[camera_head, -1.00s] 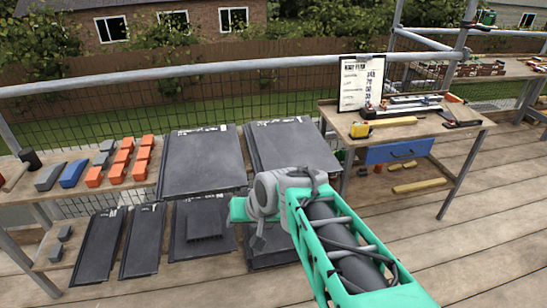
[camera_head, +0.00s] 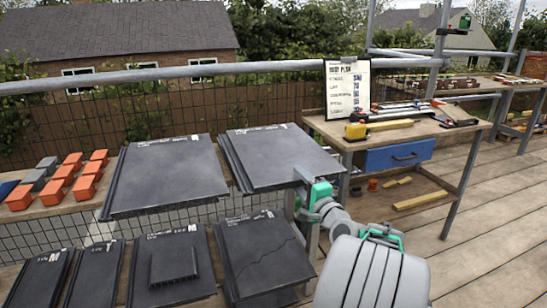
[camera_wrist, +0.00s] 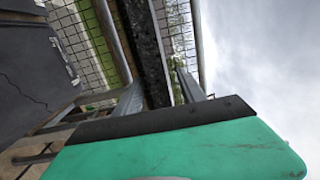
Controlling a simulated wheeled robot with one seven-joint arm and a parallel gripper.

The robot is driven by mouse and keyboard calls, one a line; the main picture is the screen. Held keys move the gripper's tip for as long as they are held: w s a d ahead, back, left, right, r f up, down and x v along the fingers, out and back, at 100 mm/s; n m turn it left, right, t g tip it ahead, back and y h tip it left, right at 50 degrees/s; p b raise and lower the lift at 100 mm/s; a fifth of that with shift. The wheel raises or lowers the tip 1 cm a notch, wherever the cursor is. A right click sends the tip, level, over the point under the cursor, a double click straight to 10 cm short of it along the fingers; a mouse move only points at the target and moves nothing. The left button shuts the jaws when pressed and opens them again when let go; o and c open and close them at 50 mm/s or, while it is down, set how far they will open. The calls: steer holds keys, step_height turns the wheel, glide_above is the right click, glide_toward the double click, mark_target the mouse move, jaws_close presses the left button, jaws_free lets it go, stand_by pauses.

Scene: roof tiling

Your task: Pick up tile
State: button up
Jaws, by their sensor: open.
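Dark grey tiles lie in two stacks on the upper shelf, a left stack (camera_head: 165,180) and a right stack (camera_head: 275,152). My gripper (camera_head: 299,186) is at the front right edge of the right stack. In the wrist view, my gripper (camera_wrist: 160,92) is open, with a finger on each side of a dark tile edge (camera_wrist: 150,50). I cannot tell whether either finger touches it. A cracked tile (camera_head: 265,255) lies on the lower shelf; its crack also shows at the left of the wrist view (camera_wrist: 25,85).
More tiles (camera_head: 40,280) and a tile with a raised block (camera_head: 172,265) lie on the lower shelf. Orange pieces (camera_head: 60,178) lie at far left. A workbench with a blue drawer (camera_head: 398,154) and a clipboard (camera_head: 347,88) stands right of the stacks. A metal rail (camera_head: 150,78) runs behind.

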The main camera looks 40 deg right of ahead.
steer(key=shift+x, duration=0.9)
steer(key=shift+a+f, duration=0.1)
jaws_close()
stand_by(0.5)
